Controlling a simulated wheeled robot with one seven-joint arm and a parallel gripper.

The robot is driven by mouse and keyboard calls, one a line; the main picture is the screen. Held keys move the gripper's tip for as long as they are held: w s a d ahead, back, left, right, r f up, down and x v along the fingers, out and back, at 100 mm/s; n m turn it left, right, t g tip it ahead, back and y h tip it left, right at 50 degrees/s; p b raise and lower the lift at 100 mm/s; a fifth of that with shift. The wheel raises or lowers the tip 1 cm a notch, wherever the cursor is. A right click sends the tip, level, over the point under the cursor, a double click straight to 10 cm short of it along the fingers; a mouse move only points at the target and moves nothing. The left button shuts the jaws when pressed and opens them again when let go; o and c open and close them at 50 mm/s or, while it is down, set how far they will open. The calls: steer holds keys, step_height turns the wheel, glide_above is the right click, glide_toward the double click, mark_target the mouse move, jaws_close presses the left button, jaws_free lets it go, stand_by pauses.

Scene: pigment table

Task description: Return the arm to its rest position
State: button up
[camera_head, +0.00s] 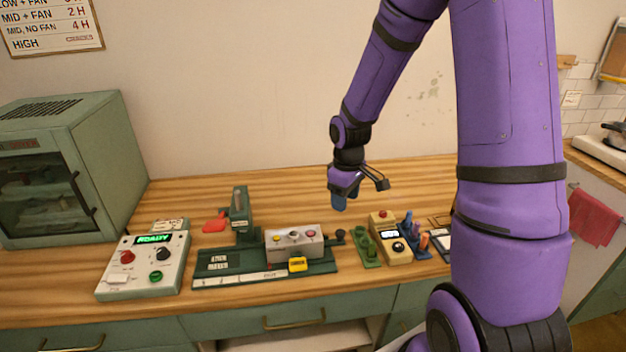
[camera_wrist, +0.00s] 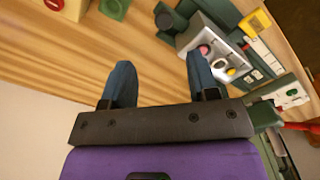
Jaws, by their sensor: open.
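My purple arm comes in from the upper right in the head view, and its gripper (camera_head: 340,201) hangs in the air above the back part of the wooden table, pointing down. In the wrist view my gripper (camera_wrist: 160,85) shows two blue fingers set well apart. Nothing is between them but the view of the wooden tabletop (camera_wrist: 60,60) beyond. The gripper touches nothing that I can see.
A green press-like machine (camera_head: 240,262) stands mid-table, with a control box (camera_head: 145,262) left of it. A green cabinet oven (camera_head: 75,160) is far left. A yellow box (camera_head: 389,238) and a blue rack (camera_head: 412,240) stand right. The back strip of table is clear.

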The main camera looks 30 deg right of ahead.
steer(key=s+a+r+m+t, duration=0.2)
steer(key=s+a+r, duration=0.2)
steer(key=s+r, duration=0.7)
steer(key=s+a+r+m+t, duration=0.3)
steer(key=s+r, duration=0.8)
steer(key=r, duration=0.4)
steer(key=shift+s+a+r, duration=0.2)
steer(key=shift+a+r, duration=0.1)
steer(key=shift+a, duration=0.05)
